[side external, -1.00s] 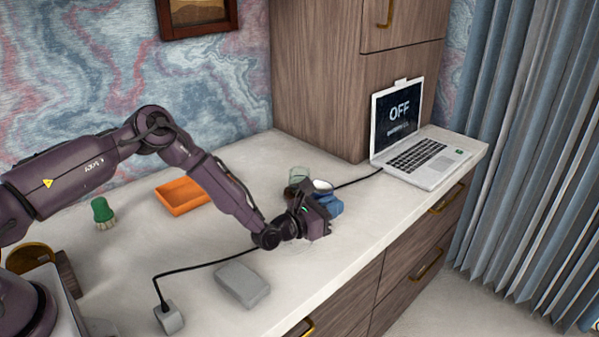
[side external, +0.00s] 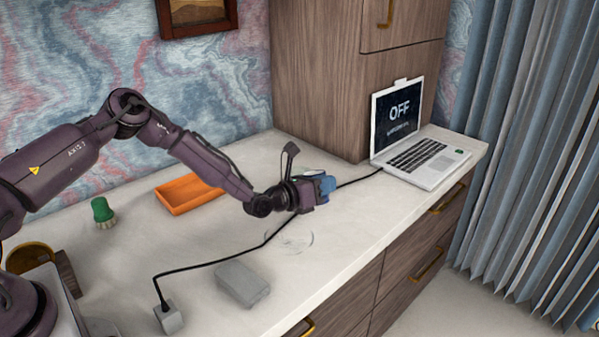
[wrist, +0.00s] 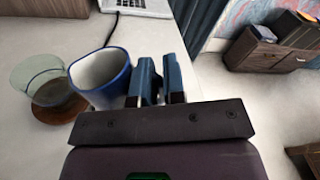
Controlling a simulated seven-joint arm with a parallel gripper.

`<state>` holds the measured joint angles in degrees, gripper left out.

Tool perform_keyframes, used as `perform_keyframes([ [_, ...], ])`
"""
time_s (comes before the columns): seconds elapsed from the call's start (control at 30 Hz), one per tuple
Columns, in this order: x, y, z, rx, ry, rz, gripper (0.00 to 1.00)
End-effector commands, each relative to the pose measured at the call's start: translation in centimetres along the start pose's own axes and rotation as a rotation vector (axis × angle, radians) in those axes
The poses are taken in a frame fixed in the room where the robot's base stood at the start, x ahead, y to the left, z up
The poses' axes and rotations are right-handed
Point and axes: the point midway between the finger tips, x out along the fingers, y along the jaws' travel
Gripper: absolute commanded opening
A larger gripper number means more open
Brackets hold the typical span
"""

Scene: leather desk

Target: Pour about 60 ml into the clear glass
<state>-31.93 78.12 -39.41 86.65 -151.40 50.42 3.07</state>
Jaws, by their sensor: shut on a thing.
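A blue mug (wrist: 103,80) with a white inside is held by my gripper (wrist: 160,85), whose jaws are shut at its right side. The handle is hard to make out, and no liquid shows in the mug. The side view hides this glass behind my gripper.
A laptop (side external: 412,130) stands at the back right, with a black cable running along the desk. A faint clear ring (side external: 291,239), an orange tray (side external: 188,194), a green brush (side external: 103,211), a grey block (side external: 243,283) and a power adapter (side external: 169,317) also lie on the desk.

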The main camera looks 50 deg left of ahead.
Motion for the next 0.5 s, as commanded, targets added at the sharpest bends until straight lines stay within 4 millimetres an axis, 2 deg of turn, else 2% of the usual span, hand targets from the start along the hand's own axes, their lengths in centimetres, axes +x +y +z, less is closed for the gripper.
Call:
perform_keyframes([
  [0.5,0.2,1.0,1.8,-0.125,0.023,0.0,0.0],
])
